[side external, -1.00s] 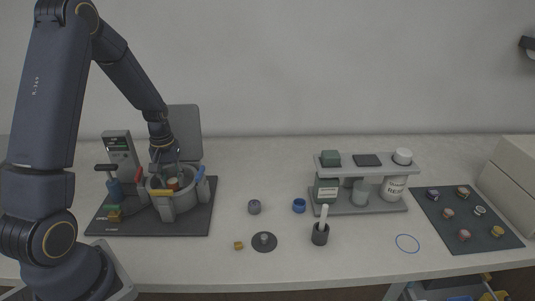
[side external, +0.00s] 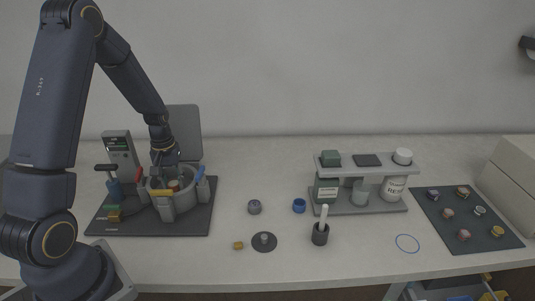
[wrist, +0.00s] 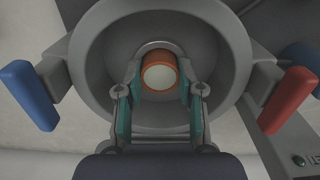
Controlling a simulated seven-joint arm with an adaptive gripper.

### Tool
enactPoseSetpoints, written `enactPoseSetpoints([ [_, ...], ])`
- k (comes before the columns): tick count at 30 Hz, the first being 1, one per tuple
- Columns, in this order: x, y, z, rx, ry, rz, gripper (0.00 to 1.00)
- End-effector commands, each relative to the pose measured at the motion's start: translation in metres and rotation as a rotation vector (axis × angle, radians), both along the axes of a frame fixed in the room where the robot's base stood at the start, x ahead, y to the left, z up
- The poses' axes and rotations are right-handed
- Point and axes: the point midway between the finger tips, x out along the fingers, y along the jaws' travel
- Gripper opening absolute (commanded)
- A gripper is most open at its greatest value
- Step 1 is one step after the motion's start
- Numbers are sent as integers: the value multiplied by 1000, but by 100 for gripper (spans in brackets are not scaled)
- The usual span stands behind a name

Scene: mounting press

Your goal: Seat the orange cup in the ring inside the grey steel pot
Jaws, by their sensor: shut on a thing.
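The grey steel pot (side external: 173,207) stands on the dark base at the left, with coloured handles around its rim. My gripper (side external: 166,178) reaches down into the pot. In the wrist view my gripper (wrist: 158,90) is shut on the orange cup (wrist: 158,58), which has a pale round top face. The cup is inside the pot (wrist: 88,45), and a curved grey edge, perhaps the ring (wrist: 158,45), shows just behind it. The cup's lower end is hidden, so I cannot tell whether it is seated. In the side view the cup is small and mostly hidden.
The pot's blue handle (wrist: 30,92) and red handle (wrist: 288,98) stick out on either side. A grey control post (side external: 121,155) stands behind the pot.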

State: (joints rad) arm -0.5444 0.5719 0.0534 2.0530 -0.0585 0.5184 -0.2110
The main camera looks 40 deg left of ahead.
Motion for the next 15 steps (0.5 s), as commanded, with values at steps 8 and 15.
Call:
enactPoseSetpoints([
  [8, 0, 0, 0, 0, 0, 0, 38],
  [15, 0, 0, 0, 0, 0, -1, 63],
])
